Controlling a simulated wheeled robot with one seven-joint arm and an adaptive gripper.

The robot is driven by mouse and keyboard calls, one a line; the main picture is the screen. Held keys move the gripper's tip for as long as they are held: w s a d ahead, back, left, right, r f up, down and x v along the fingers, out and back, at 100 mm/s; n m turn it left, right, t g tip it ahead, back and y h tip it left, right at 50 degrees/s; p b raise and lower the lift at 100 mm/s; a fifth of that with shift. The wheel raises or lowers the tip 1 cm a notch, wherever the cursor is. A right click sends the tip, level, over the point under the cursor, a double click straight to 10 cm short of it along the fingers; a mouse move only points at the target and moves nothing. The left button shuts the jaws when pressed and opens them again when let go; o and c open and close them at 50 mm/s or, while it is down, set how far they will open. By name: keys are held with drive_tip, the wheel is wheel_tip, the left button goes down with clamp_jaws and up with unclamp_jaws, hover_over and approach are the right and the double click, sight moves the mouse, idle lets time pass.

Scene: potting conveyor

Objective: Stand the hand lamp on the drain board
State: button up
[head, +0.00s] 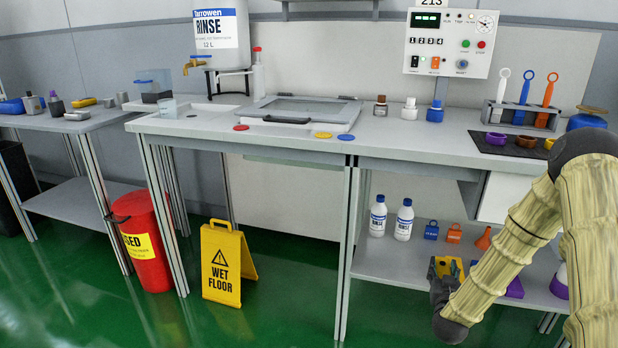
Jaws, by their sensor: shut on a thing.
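My gripper (441,278), dark grey and small in the head view, is low at the right, in front of the lower shelf. It is shut on a yellow and dark thing (450,266) that looks like the hand lamp; the fingers and arm hide part of it. The pale sink area (205,108) is at the left end of the long bench, far to the left of and above my gripper. No part is clearly marked as the drain board; the pale surface by the sink (178,124) may be it.
A grey framed tray (300,110) with a dark handle lies mid-bench, with coloured discs before it. Bottles (403,219) stand on the lower shelf (385,262). A yellow wet-floor sign (222,264) and red bin (145,240) stand on the floor below the bench's left end.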

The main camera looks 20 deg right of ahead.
drive_tip(key=w+a+f+n+t+y, duration=0.1)
drive_tip(key=a+n+y, duration=0.3)
drive_tip(key=a, duration=1.7)
drive_tip(key=w+a+f+n+t+y, duration=0.15)
drive_tip(key=a+y, duration=0.35)
drive_tip(key=a, duration=1.6)
drive_tip(key=s+r+p, duration=0.3)
drive_tip(key=r+p, duration=1.3)
drive_tip(key=r, duration=0.1)
drive_tip(key=s+r+p, duration=0.3)
drive_tip(key=r+p, duration=1.3)
drive_tip(key=r, duration=0.2)
drive_tip(key=shift+s+r+n+p, duration=0.2)
drive_tip(key=shift+s+n+p, duration=0.05)
drive_tip(key=shift+n+p, duration=0.1)
